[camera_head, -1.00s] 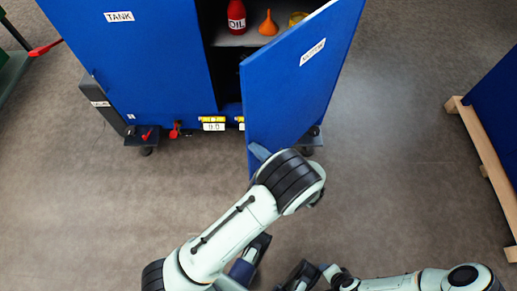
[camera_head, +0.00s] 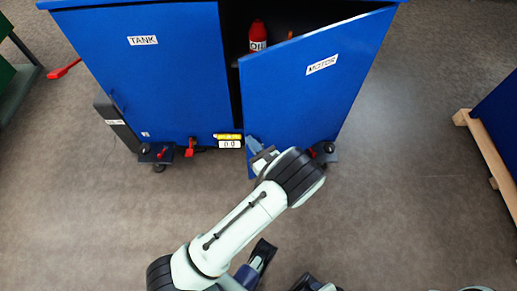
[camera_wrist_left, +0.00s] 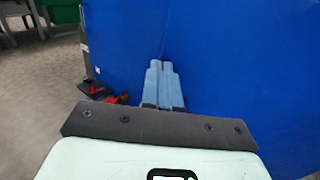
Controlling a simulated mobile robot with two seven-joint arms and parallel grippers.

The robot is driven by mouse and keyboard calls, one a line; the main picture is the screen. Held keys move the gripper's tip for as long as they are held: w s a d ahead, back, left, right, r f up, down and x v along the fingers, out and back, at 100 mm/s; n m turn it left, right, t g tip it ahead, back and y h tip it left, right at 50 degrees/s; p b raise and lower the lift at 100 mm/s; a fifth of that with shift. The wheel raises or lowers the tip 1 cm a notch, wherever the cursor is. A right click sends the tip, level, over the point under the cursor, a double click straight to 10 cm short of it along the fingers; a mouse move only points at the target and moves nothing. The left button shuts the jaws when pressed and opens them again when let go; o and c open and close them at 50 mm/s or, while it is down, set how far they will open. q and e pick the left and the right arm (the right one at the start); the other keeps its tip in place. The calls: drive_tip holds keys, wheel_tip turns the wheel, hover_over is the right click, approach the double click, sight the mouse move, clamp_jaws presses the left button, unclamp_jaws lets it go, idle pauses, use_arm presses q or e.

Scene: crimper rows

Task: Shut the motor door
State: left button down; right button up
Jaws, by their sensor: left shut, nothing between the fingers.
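The blue motor door (camera_head: 312,82), with a white MOTOR label, stands partly open on the right half of the blue cabinet. A dark gap shows between it and the tank door (camera_head: 150,75). My left gripper (camera_head: 253,145) is shut and empty at the lower free edge of the motor door. In the left wrist view the shut fingers (camera_wrist_left: 163,70) point at the blue door face and look close to or against it; I cannot tell if they touch. The right gripper is not clearly in view; only dark parts show at the bottom edge.
A red oil bottle (camera_head: 258,36) stands inside the cabinet behind the gap. Red-handled casters (camera_head: 190,148) and a yellow-and-white counter (camera_head: 229,141) sit along the cabinet's bottom. A wooden pallet (camera_head: 487,150) with a blue block is at the right. The floor between is free.

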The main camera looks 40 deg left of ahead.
use_arm(q)
drive_tip(key=w+a+t+b, duration=0.1)
drive_tip(key=w+a, duration=0.5)
drive_tip(key=a, duration=0.4)
drive_tip(key=w+a+m+t+b, duration=0.1)
drive_tip(key=w+a, duration=0.5)
drive_tip(key=a, duration=0.4)
drive_tip(key=shift+h+b, duration=0.4)
use_arm(e)
drive_tip(key=shift+t+h, duration=0.4)
drive_tip(key=shift+t, duration=0.3)
drive_tip(key=shift+w+d+f, duration=0.25)
drive_tip(key=shift+w+f, duration=0.3)
drive_tip(key=shift+w, duration=0.1)
drive_tip(key=shift+w+d+f, duration=0.25)
drive_tip(key=shift+w+f, duration=0.25)
drive_tip(key=shift+w, duration=0.2)
drive_tip(key=shift+w+d+f, duration=0.25)
drive_tip(key=shift+w+f, duration=0.3)
drive_tip(key=shift+w, duration=0.1)
drive_tip(key=shift+s, duration=0.1)
